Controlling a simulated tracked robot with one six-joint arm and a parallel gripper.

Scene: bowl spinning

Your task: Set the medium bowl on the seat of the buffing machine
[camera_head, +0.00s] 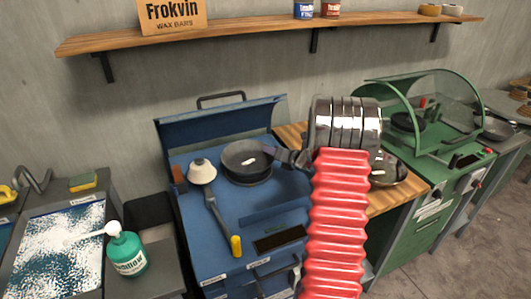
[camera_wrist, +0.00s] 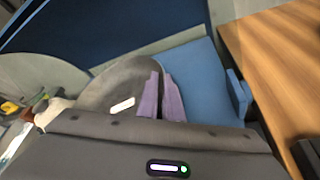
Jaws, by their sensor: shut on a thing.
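A dark round bowl (camera_head: 248,157) with a small white mark sits at or just above the top of the blue machine (camera_head: 255,212). It also shows in the wrist view (camera_wrist: 105,88). My gripper (camera_head: 297,157) reaches in from the right, at the bowl's right edge. In the wrist view my purple fingertips (camera_wrist: 160,95) are close together on the bowl's near right rim. The seat under the bowl is mostly hidden, so I cannot tell whether the bowl rests on it. A white cone-shaped buff (camera_head: 202,171) on a yellow-handled lever is just left of the bowl.
A wooden bench (camera_head: 413,189) right of the blue machine holds a shiny dark bowl (camera_head: 389,172), partly behind my arm. A green machine (camera_head: 447,160) with a clear hood stands further right. A green pump bottle (camera_head: 126,252) stands at front left. A blue guard (camera_head: 220,122) rises behind the bowl.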

